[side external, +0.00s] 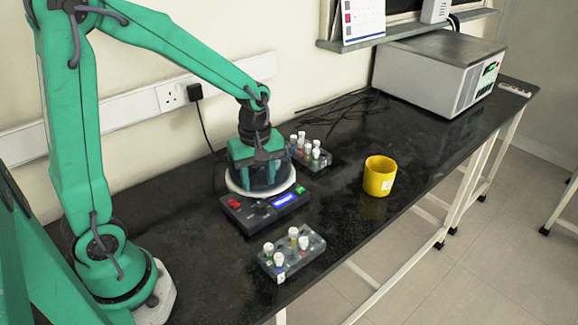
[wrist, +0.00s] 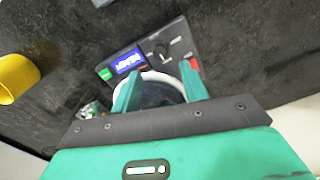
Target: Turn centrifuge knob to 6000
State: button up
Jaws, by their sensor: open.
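The centrifuge (side external: 232,186) has a round white rim and a dark front panel with a lit blue display, a green button and a red switch. The dark knob (wrist: 161,51) sits between display and red switch in the wrist view; its setting is too small to read. The display (wrist: 128,61) also shows there, its digits unreadable. My gripper (side external: 258,180) is over the centrifuge's round top, pointing down. In the wrist view my gripper (wrist: 160,72) has its two green fingers apart with nothing between them. The fingertips reach toward the panel, and the knob lies beyond them, apparently untouched.
A vial rack (side external: 292,254) stands in front of the centrifuge and another rack (side external: 311,152) behind it. A yellow cup (side external: 380,176) stands to the right. A large grey instrument (side external: 438,73) is at the far end. The black bench between cup and instrument is mostly clear.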

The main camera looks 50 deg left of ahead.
aim_at(260, 204)
jog(key=shift+f, duration=3.8)
jog(key=shift+c, duration=0.2)
grip_shut()
